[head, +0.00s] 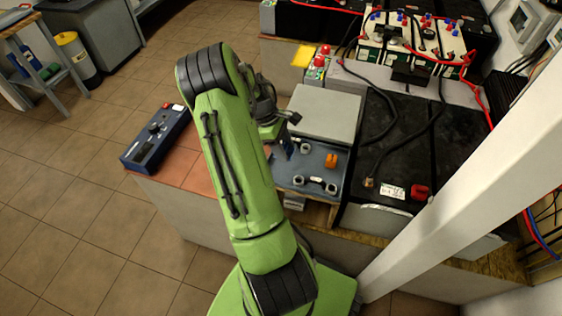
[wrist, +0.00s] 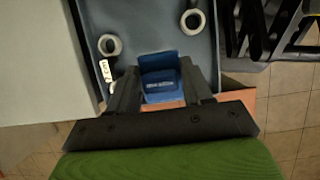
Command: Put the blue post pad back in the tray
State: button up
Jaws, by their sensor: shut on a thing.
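The blue post pad (wrist: 160,78) is between the two fingers of my gripper (wrist: 161,88) in the wrist view. My gripper is shut on it. The blue-grey tray (wrist: 150,30) lies just beyond and under the pad, whose near part overlaps the tray's edge in this view. I cannot tell whether pad and tray touch. In the head view my gripper (head: 284,150) is at the left side of the tray (head: 318,160), and my arm hides part of it.
A light grey box lid (head: 325,112) is behind the tray. A black battery (head: 395,150) with cables stands to its right. A blue meter box (head: 157,137) sits on the tiled ledge (head: 188,168) at left. A white post (head: 450,180) stands at front right.

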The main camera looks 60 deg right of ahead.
aim_at(283, 164)
notch_tip(283, 164, down, 5)
jog(key=shift+b, duration=0.7)
jog(key=shift+f, duration=0.15)
jog(key=o, duration=0.9)
